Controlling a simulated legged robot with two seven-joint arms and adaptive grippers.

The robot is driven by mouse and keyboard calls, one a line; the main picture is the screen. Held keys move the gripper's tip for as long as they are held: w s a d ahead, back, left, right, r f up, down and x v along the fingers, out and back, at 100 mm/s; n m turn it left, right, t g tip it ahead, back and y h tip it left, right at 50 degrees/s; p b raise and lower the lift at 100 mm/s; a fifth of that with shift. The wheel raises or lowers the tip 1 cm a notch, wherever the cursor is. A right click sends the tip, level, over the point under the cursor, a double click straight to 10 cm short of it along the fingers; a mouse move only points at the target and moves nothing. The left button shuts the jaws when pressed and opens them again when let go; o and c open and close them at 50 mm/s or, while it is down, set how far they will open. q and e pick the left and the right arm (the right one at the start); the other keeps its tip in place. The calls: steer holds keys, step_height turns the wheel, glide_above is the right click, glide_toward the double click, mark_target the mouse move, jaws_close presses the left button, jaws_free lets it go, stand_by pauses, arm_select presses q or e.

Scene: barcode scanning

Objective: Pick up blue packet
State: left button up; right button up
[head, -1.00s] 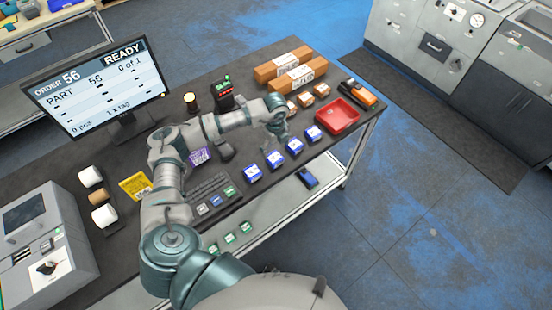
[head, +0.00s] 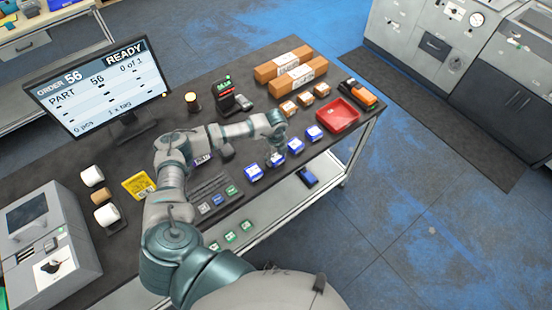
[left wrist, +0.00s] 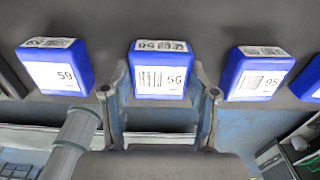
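Several blue packets with white barcode labels stand in a row along the table's front edge. In the left wrist view, the packet labelled 56 (left wrist: 161,71) is in the middle, between one labelled 59 (left wrist: 56,67) and one labelled 95 (left wrist: 257,74). My left gripper (left wrist: 163,92) is open, with one finger on each side of the 56 packet in the picture; contact cannot be told. In the head view, my left gripper (head: 275,158) is over the second packet from the left and partly hides it. The other blue packets (head: 254,172) show clear. My right gripper is out of view.
A red tray (head: 338,115) stands at the table's right end, near small brown boxes (head: 305,98). A scanner stand (head: 226,100) and a monitor (head: 100,88) reading order 56 stand behind.

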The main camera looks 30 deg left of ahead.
arm_select(q)
steer(key=c, duration=0.4)
steer(key=shift+a, duration=0.15)
steer(key=shift+c, duration=0.2)
